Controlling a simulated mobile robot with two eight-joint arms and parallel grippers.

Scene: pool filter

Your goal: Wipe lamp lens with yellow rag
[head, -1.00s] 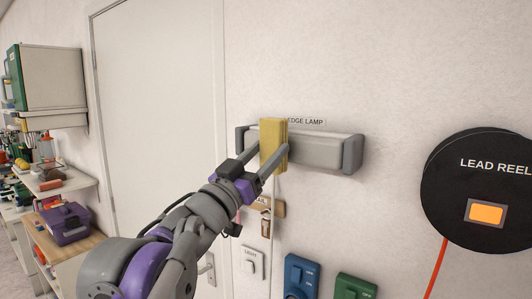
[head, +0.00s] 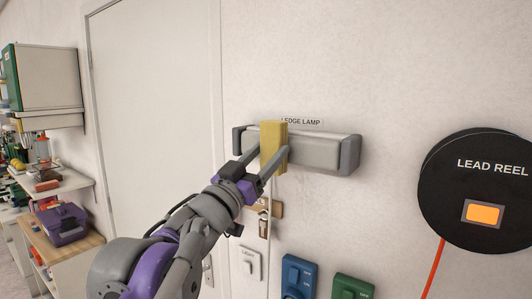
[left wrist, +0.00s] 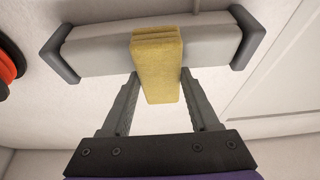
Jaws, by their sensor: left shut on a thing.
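The ledge lamp (head: 318,150) is a long grey-white bar with dark grey end caps, fixed to the wall under its label; it also shows across the top of the left wrist view (left wrist: 100,48). My left gripper (head: 268,160) is shut on the yellow rag (head: 273,145), a folded upright block. In the left wrist view the rag (left wrist: 158,65) sits between the two fingers and overlaps the lamp's face left of its middle as the head sees it. Whether it touches the lens cannot be told. My right gripper is not in view.
A black lead reel (head: 482,190) with an orange cable hangs on the wall at the right. A light switch (head: 250,263), a blue box (head: 298,275) and a green box (head: 352,287) are below the lamp. A door and shelves stand at the left.

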